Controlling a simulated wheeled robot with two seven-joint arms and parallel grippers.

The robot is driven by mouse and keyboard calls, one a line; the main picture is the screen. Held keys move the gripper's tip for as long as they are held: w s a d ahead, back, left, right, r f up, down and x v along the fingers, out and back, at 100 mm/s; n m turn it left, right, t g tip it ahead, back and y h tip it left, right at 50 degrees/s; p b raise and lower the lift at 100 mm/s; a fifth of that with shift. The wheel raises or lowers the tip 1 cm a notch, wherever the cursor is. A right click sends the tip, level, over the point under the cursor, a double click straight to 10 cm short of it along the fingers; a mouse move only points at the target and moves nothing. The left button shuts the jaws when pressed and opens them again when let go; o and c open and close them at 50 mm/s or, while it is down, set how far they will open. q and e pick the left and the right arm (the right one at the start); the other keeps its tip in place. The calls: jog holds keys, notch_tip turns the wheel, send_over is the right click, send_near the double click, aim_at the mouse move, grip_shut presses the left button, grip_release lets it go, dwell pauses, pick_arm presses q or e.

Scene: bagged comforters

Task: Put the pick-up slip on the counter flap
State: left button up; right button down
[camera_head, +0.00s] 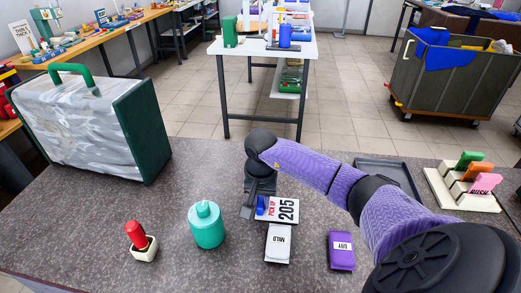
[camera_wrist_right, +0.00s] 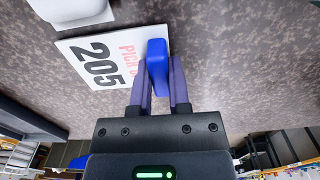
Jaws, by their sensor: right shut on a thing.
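The pick-up slip (camera_head: 284,210) is a white card marked "PICK UP 205" with a blue tab. It also shows in the wrist view (camera_wrist_right: 93,62). My right gripper (camera_head: 258,203) is shut on the blue tab (camera_wrist_right: 157,66), which sits between its fingers. The card is at or just above the speckled counter (camera_head: 180,262); I cannot tell whether it touches. No separate flap edge can be made out on the counter. My left gripper is not in view.
A white "MILD" packet (camera_head: 278,244) lies just in front of the slip, and a purple "DRY" packet (camera_head: 341,250) to its right. A teal canister (camera_head: 206,226), a red-handled stamp (camera_head: 140,240) and a bagged comforter (camera_head: 90,120) stand left. A dark tray (camera_head: 408,178) lies right.

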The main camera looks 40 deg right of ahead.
jog(key=shift+f, duration=0.2)
jog(key=c, duration=0.6)
grip_release()
